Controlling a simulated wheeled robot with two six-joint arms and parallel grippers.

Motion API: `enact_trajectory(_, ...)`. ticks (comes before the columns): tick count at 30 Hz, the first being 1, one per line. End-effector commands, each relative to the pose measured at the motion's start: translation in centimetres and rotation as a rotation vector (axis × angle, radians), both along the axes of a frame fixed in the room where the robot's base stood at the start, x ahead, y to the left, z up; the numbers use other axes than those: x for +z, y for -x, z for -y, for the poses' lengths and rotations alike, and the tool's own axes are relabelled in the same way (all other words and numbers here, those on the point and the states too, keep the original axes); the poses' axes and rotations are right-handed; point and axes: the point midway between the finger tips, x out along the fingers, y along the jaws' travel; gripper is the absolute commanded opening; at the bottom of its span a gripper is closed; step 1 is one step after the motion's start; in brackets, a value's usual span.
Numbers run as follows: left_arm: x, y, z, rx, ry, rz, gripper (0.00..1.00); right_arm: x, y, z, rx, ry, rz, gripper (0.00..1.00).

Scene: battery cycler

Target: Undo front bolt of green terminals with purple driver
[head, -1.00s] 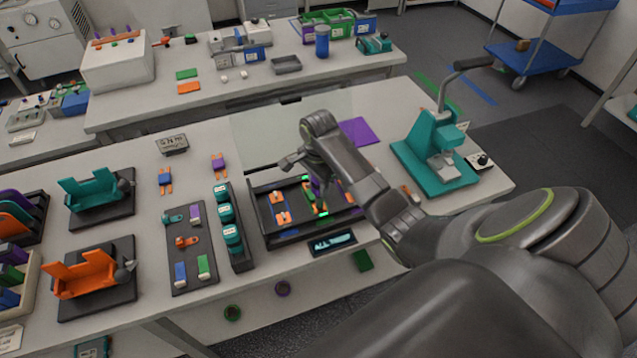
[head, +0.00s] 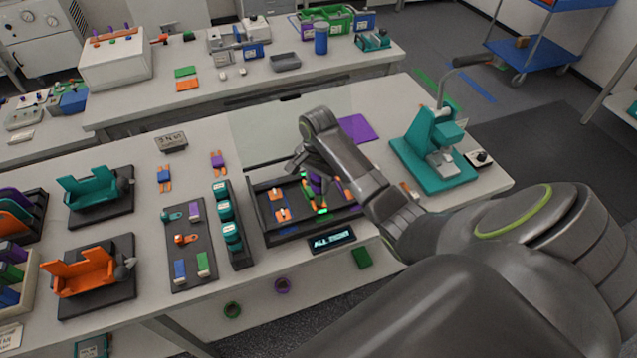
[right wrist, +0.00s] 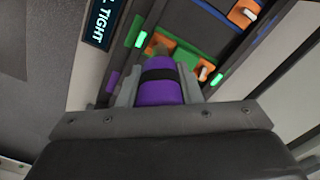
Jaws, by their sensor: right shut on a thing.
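My right gripper (right wrist: 159,88) is shut on the purple driver (right wrist: 160,93), whose handle has a black band. In the head view, the gripper (head: 313,176) is over the dark channel tray (head: 262,225) on the near bench. The green terminals (right wrist: 186,54) lie just beyond the driver in the right wrist view, with orange tabs at both ends. A pale bolt head (right wrist: 203,74) shows on the right-hand orange tab. The handle hides the driver's tip, so I cannot tell whether it touches a bolt. My left gripper is not in view.
A small display (head: 332,240) on the tray's front seems to read "ALL TIGHT". Green lights (right wrist: 141,39) glow along the tray. Several teal-topped pieces stand in a rack (head: 240,258) to its left. A teal press (head: 437,160) stands to the right.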

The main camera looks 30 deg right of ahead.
Motion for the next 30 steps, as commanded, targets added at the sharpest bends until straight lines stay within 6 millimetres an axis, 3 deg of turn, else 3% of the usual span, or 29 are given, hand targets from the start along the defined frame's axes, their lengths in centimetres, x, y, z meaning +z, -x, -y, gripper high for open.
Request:
enact_trajectory(8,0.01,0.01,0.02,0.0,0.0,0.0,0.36,0.04,0.02,0.06,0.218,0.001,0.002,0.0)
enact_trajectory(20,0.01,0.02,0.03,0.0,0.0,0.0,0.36,0.04,0.03,0.06,0.265,0.001,0.001,0.0)
enact_trajectory(30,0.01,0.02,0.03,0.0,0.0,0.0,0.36,0.03,0.08,0.09,0.502,0.001,0.002,0.0)
